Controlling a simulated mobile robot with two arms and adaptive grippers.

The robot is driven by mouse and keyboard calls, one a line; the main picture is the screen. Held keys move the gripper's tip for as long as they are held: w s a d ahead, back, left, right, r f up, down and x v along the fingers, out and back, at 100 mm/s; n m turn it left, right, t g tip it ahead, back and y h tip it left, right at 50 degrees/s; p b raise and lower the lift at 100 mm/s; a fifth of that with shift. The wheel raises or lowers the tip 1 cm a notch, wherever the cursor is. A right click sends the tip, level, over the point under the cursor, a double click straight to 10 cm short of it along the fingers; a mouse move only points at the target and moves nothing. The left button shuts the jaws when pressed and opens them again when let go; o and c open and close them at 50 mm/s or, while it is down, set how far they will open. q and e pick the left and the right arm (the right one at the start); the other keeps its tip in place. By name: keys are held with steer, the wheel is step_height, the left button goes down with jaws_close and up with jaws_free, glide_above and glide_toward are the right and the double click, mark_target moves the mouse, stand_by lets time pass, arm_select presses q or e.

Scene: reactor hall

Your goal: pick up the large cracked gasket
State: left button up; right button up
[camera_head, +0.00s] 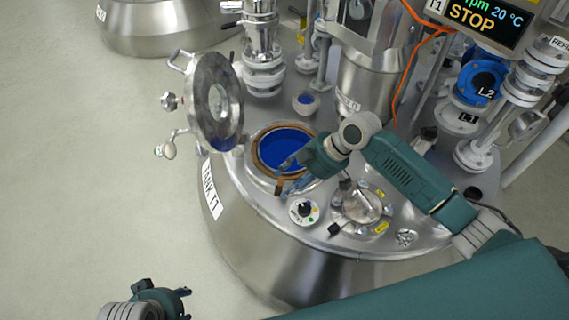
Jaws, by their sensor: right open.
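The large gasket (256,152) is a brown ring lying around the round open manhole of the steel vessel, with blue liquid (283,145) inside it. A small brown piece stands at its near edge beside my gripper; I cannot make out a crack. My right gripper (284,175) is over the near right part of the ring, its fingers open around or close to that brown piece. Whether they touch it cannot be told. The gripper hides part of the ring. My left gripper (186,304) is at the bottom left, open and empty, far from the gasket.
The open round lid (215,103) stands up at the manhole's left. A small cup-like port (305,102) is behind, a dial (303,211) and a sight glass (361,207) in front. Pipes and a column crowd the back. The floor at left is clear.

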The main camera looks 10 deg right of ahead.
mark_target(278, 189)
steer(key=shift+b+x, duration=0.5)
steer(key=shift+x, duration=1.6)
steer(key=shift+s, duration=0.1)
jaws_close()
arm_select(q)
steer(key=v, duration=0.4)
steer(key=shift+a+r, duration=0.1)
steer(key=shift+r, duration=0.25)
steer(key=shift+w, duration=0.1)
arm_select(e)
steer(key=shift+r, duration=0.1)
